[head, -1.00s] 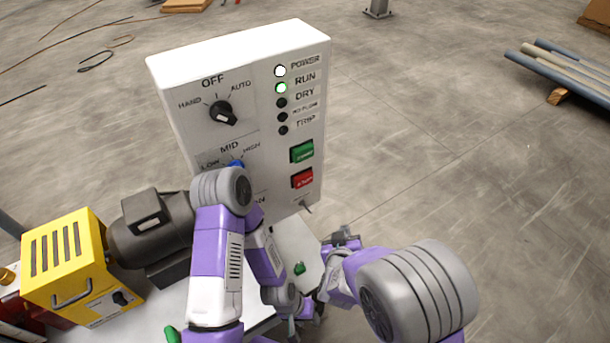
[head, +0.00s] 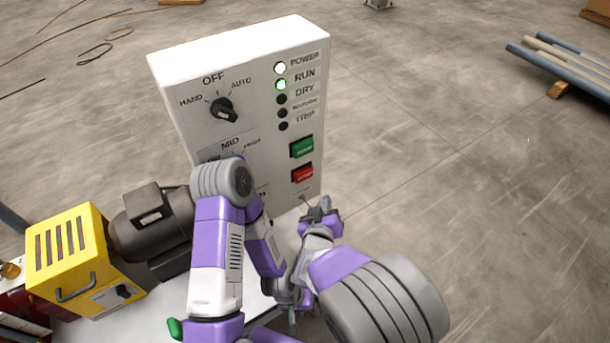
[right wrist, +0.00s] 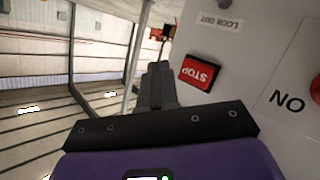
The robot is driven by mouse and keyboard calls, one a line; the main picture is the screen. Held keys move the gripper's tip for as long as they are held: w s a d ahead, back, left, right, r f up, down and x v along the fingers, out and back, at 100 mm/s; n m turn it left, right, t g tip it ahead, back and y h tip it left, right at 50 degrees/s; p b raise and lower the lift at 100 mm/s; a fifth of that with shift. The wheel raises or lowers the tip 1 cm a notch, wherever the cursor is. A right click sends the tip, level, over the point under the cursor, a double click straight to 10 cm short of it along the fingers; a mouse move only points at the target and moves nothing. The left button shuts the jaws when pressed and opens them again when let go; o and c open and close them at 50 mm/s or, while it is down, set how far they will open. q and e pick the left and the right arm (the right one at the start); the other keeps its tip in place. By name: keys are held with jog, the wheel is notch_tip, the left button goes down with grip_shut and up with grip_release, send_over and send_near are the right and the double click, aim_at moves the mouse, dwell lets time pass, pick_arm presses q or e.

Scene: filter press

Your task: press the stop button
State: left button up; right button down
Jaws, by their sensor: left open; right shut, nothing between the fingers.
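The red stop button (head: 303,174) is low on the right side of the white control box (head: 235,60), below the green start button (head: 302,147). In the right wrist view the stop button (right wrist: 200,73) appears upside down, just right of my right gripper's fingertips. My right gripper (head: 320,207) is shut and empty, just below the stop button in the head view; a gap shows between them in the wrist view. Its fingers (right wrist: 159,75) also show there. My left gripper (head: 292,318) is open, low in the head view, and partly hidden by my arms.
The POWER and RUN lamps (head: 281,85) are lit. A selector knob (head: 223,110) sits at upper left of the panel. A yellow unit (head: 68,255) and a dark motor (head: 150,222) stand left of the box. Pipes (head: 565,70) lie far right; the floor between is clear.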

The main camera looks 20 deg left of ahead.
aim_at(309, 176)
jog(key=w+a+p, duration=0.1)
jog(key=w+a, duration=0.3)
jog(key=a, duration=0.1)
dwell(0.3)
jog(key=shift+a, duration=0.1)
dwell(1.8)
jog(key=shift+w+a+p, duration=0.2)
jog(key=shift+a+p, duration=0.05)
jog(key=shift+p, duration=0.15)
jog(key=shift+w+a+p, duration=0.3)
jog(key=shift+w+a, duration=0.1)
jog(key=shift+a, duration=0.1)
dwell(0.7)
jog(key=shift+d, duration=0.1)
jog(key=shift+s+d, duration=0.65)
jog(key=shift+d, duration=0.05)
